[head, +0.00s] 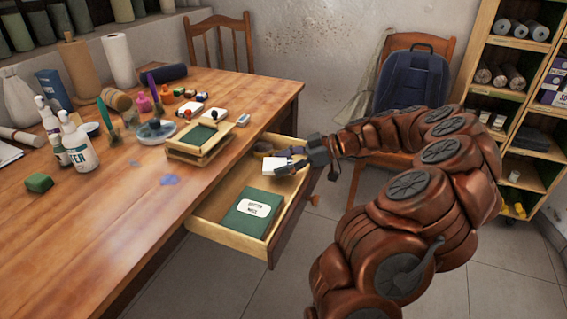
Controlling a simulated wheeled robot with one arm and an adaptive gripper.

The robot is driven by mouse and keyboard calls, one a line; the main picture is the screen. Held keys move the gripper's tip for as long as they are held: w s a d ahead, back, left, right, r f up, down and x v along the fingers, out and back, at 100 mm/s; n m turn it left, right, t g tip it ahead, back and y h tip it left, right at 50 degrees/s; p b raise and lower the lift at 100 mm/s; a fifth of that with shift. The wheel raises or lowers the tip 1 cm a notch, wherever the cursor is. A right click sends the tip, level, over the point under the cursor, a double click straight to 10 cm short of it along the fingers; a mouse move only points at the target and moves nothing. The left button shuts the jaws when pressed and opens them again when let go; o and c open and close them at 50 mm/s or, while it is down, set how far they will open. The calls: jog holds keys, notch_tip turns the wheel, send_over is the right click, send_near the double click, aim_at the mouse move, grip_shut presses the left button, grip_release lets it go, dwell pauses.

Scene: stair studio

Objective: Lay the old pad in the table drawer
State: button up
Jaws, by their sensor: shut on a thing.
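The table drawer (200,224) is pulled out from the front of the wooden table. A green book with a white label (251,214) lies flat in its nearer part. My gripper (291,158) is over the back part of the drawer and is shut on a small white-topped block, which seems to be the old pad (273,164). Whether the pad touches the drawer floor I cannot tell. My fingers hide its right side.
On the table (230,88), a wooden tray with a green top (200,140) stands near the drawer. A chair with a blue backpack (412,82) and a shelf (482,60) stand behind my arm.

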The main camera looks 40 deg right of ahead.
jog(key=shift+s+a+f+b, duration=0.1)
jog(key=shift+f+b, duration=0.6)
jog(key=shift+b, duration=0.1)
jog(key=o, duration=1.2)
jog(key=shift+f, duration=0.2)
jog(key=shift+c, duration=0.2)
jog(key=shift+a+r+p, duration=0.1)
jog(key=shift+r+p, duration=0.55)
jog(key=shift+p, duration=0.4)
jog(key=p+v, duration=0.1)
jog(key=v, duration=1.1)
jog(key=shift+r, duration=0.45)
